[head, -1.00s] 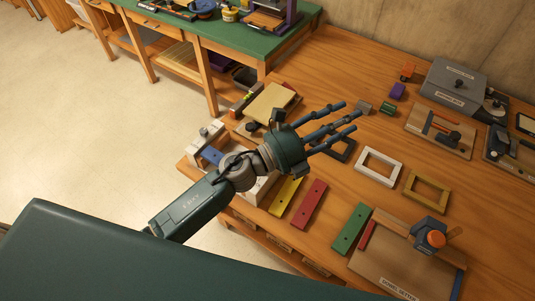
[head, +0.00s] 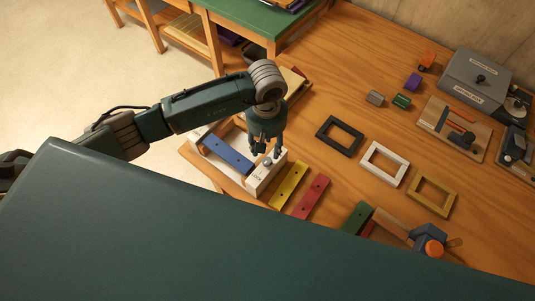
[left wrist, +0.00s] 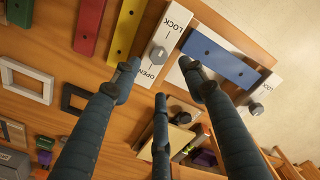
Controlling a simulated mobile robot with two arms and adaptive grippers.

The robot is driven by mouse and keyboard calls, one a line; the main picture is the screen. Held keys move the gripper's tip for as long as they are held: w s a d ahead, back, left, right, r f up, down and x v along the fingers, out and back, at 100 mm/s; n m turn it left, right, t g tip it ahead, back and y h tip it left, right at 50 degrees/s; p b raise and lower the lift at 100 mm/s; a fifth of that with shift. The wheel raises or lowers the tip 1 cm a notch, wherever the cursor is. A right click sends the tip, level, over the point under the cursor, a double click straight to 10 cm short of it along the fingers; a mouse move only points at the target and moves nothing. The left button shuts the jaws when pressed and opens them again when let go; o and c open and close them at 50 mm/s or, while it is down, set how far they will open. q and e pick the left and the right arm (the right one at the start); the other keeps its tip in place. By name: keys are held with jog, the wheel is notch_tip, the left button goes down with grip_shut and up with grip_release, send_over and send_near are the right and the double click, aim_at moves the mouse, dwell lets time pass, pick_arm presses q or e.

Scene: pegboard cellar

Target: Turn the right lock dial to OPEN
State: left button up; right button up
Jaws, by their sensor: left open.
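The right lock is a white block (head: 262,182) beside the yellow bar, with a grey dial on top. In the left wrist view the dial (left wrist: 158,56) sits between the words LOCK and OPEN; I cannot tell exactly where it points. My left gripper (head: 266,150) points down at the dial, its fingers open and spread. In the left wrist view its fingertips (left wrist: 160,78) are around or just above the dial; contact is unclear. The left lock's white block (left wrist: 266,88) has its own grey dial (left wrist: 256,108). My right gripper is out of view.
A blue bar (head: 228,154) lies between the locks. Yellow (head: 288,184), red (head: 311,196) and green (head: 357,217) bars lie to the right. Black (head: 339,134), white (head: 384,163) and yellow (head: 433,194) frames lie beyond. My dark green body covers the lower foreground.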

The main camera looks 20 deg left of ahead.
aim_at(267, 160)
pick_arm(q)
notch_tip(267, 160, down, 7)
jog(key=shift+f+p, duration=0.1)
jog(key=shift+p, duration=0.9)
jog(key=shift+f, duration=0.35)
jog(key=shift+c, duration=0.3)
grip_shut()
jog(key=shift+w, duration=0.1)
